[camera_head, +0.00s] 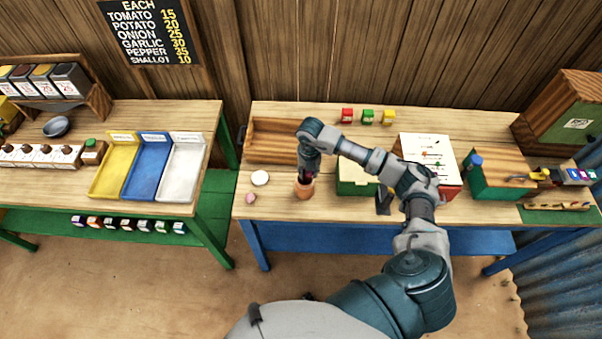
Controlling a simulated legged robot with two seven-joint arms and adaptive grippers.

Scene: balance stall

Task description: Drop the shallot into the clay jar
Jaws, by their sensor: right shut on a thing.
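The clay jar (304,190) stands upright near the front edge of the right-hand table, a small orange-brown pot. My right gripper (308,174) points down right at the jar's mouth. It is shut on a small dark purplish-red thing, which looks like the shallot; the fingers hide most of it. I cannot tell whether the thing is above the rim or just inside it. My left gripper is not in view.
A small pinkish bulb (250,198) and a white round dish (260,178) lie left of the jar. A wooden tray (268,140) is behind. A green box (352,180) stands to the right, partly under my arm. Red, green and yellow small boxes (368,116) stand at the back.

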